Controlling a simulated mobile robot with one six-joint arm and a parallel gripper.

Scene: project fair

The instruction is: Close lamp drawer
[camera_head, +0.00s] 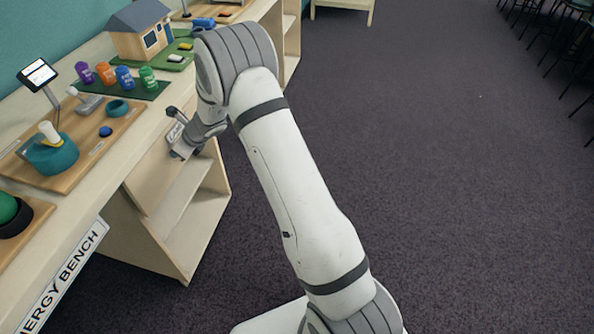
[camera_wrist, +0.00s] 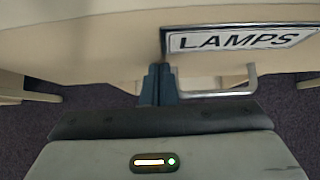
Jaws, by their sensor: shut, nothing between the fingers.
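The lamp drawer's white LAMPS label (camera_wrist: 243,40) shows in the wrist view on a pale wooden front. Its pale metal handle (camera_wrist: 252,80) sits just below the label. My gripper (camera_wrist: 158,72) is shut and empty, with its fingertips at the left end of the label and handle. I cannot tell whether they touch the front. In the head view my gripper (camera_head: 184,154) is at the bench's front side, below the top. My wrist hides much of the drawer there, so how far it stands out is unclear.
The energy bench (camera_head: 120,160) runs along the left. On it are a teal device (camera_head: 52,157), coloured canisters (camera_head: 123,78) and a model house (camera_head: 140,32). Open shelves (camera_head: 190,200) lie below the gripper. The dark carpet (camera_head: 440,170) to the right is clear.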

